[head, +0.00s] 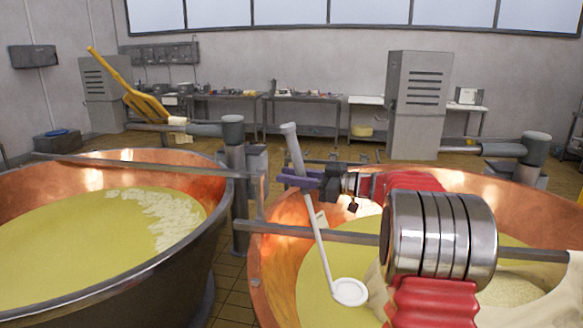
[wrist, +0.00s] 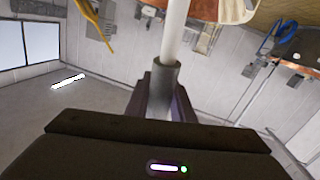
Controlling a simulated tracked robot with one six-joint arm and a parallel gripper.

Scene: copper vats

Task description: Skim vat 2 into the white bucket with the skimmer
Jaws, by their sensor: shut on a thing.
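The skimmer (head: 322,245) is a white ladle with a long handle and a grey grip. My gripper (head: 302,179), with purple fingers, is shut on its handle near the top. The skimmer hangs tilted, its round head (head: 350,292) over the right copper vat (head: 276,275); whether it touches the yellow liquid, I cannot tell. In the wrist view the handle (wrist: 173,35) runs up from between the fingers (wrist: 163,98). The left copper vat (head: 130,157) holds yellow liquid with a patch of white floating bits (head: 170,215). I see no vat numbers and no white bucket.
A metal bar (head: 330,235) crosses the right vat near my arm. Cream cloth (head: 378,296) and pale grainy matter (head: 512,290) show in that vat. A grey post (head: 236,165) stands between the vats. A yellow paddle (head: 130,88) leans behind the left vat. Benches (head: 305,98) line the back wall.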

